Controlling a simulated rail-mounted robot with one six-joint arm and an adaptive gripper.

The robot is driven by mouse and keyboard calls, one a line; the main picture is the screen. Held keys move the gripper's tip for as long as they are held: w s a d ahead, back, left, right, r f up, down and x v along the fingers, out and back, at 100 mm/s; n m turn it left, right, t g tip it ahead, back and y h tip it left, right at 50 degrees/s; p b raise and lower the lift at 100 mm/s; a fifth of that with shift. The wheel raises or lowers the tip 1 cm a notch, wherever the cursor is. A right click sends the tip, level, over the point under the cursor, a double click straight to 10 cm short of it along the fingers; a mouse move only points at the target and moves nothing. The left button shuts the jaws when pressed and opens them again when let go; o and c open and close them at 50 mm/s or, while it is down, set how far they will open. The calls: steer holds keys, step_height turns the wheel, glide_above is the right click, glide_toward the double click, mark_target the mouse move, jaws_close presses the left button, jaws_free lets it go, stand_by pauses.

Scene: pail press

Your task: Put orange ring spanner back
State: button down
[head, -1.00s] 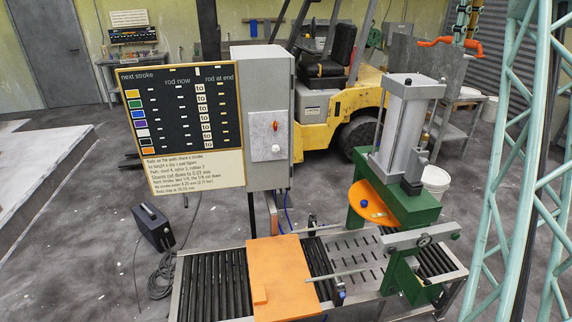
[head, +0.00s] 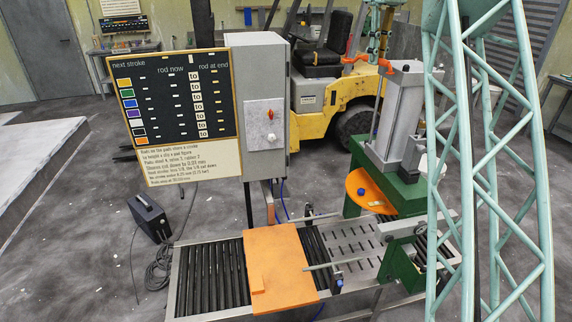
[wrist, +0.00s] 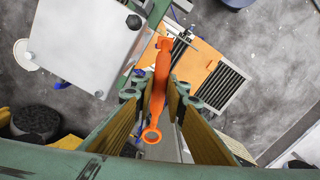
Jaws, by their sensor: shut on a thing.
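The orange ring spanner (wrist: 160,80) is held between the fingers of my gripper (wrist: 158,98), seen in the wrist view. Its ring end is toward the bottom of that view and its other end points up. In the head view my gripper (head: 374,50) is at the top, right of centre, with the spanner (head: 354,61) lying crosswise below it. Both appear above and behind the press cylinder, against the forklift. The spanner is in the air. Its middle is partly hidden by the gripper in the head view. I cannot tell which place the spanner belongs to.
The press (head: 405,190) with its grey cylinder (head: 398,120) stands at the right of the roller conveyor (head: 208,275). An orange plate (head: 285,285) lies on the rollers. The stroke board (head: 165,110) and a grey cabinet (head: 262,95) stand behind. A yellow forklift (head: 318,115) is farther back.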

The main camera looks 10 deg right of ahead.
steer(key=w+a+f+m+b, duration=0.1)
steer(key=w+a+f+b, duration=0.3)
steer(key=f, duration=1)
steer(key=w+a+f+p, duration=0.15)
steer(key=a+f, duration=0.45)
steer(key=f, duration=0.9)
steer(key=w+a+f+m+b, duration=0.1)
steer(key=w+a+f+b, duration=0.3)
steer(key=f, duration=1)
steer(key=s+a+f+m+b, duration=0.1)
steer(key=s+a+f, duration=0.2)
steer(key=f, duration=1)
steer(key=s+a+f+m+b, duration=0.1)
steer(key=s+a+f, duration=0.2)
steer(key=a+f, duration=0.5)
steer(key=s+a+f+b, duration=0.1)
steer(key=s+a+f, duration=0.2)
steer(key=f, duration=1.6)
steer(key=a, duration=0.3)
steer(key=shift+m, duration=0.4)
steer(key=shift+r, duration=0.1)
steer(key=shift+f+b, duration=0.75)
steer(key=shift+f, duration=2.4)
